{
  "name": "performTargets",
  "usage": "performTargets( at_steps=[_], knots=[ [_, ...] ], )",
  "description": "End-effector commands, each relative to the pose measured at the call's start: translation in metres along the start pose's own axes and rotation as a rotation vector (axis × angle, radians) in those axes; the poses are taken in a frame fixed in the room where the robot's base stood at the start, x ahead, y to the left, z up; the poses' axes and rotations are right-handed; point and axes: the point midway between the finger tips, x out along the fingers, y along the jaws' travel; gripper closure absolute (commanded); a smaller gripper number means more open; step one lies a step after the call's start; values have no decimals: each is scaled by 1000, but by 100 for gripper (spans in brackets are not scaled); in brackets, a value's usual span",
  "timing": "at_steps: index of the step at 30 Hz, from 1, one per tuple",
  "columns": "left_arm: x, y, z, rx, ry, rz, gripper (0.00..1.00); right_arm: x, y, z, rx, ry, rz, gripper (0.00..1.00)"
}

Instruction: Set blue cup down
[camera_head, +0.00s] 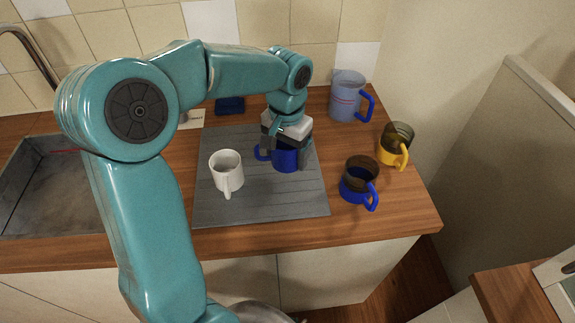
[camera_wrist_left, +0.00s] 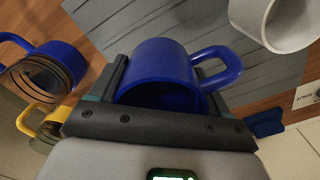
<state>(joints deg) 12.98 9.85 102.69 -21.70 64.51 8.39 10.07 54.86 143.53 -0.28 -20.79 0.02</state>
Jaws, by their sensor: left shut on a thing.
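The blue cup (camera_head: 285,159) is between the fingers of my left gripper (camera_head: 287,150), over the grey mat (camera_head: 240,211). In the left wrist view the blue cup (camera_wrist_left: 161,72) sits between both fingers of my left gripper (camera_wrist_left: 160,90), with its handle to the right. My left gripper is shut on it. In the head view the handle points left. I cannot tell whether the cup's base touches the mat. The gripper hides the cup's top in the head view. My right gripper is not in view.
A white mug (camera_head: 227,172) stands on the mat left of the blue cup. Right of the mat are a dark cup with blue handle (camera_head: 359,178), a yellow-handled cup (camera_head: 396,145) and a clear jug (camera_head: 347,97). A sink (camera_head: 45,190) lies left. The mat's front is clear.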

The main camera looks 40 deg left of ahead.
Motion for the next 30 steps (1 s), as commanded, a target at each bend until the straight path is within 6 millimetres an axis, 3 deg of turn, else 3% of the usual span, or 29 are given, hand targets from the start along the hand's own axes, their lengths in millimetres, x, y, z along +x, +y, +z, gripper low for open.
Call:
performTargets(
  at_steps=[11, 24, 25, 27, 30],
  knots=[
    [48, 0, -4, -1, -1, 0, 61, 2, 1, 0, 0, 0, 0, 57],
    [56, 1, -5, 0, 1, 0, 61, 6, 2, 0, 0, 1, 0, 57],
    [54, 1, -5, 0, 1, 0, 14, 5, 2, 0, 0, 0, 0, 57],
    [54, 1, -4, 0, 0, 0, 0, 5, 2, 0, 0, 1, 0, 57],
    [54, 1, -4, 0, 0, 0, 0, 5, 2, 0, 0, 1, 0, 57]
  ],
)
